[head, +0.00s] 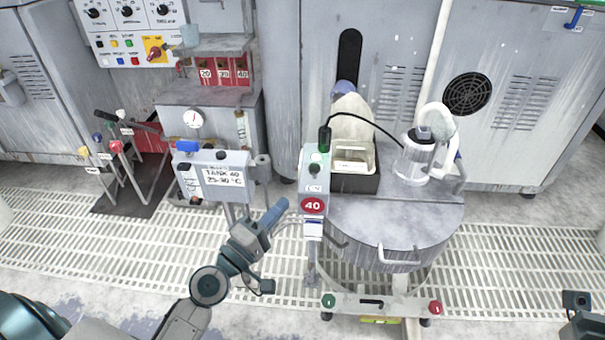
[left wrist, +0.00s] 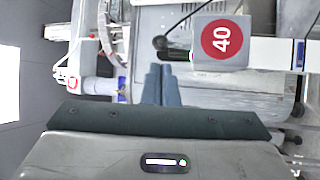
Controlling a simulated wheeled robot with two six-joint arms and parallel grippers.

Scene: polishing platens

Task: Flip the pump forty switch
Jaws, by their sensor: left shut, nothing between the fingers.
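The pump box (head: 314,200) is a narrow light-grey post box with a round red 40 label (head: 313,206). On its upper face are a green ring and a dark knob (head: 314,171) above a small white plate. My left gripper (head: 281,206) is shut and empty, its blue-grey fingers just left of the box, near the height of the 40 label. In the left wrist view the shut fingers (left wrist: 162,82) point towards a dark round knob (left wrist: 160,43) beside the 40 label (left wrist: 221,39). I cannot tell whether they touch it.
A round grey drum (head: 395,225) with a handle stands right of the box. Levers (head: 117,147) are farther left. A black cable runs from the box top. Slatted white floor lies below.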

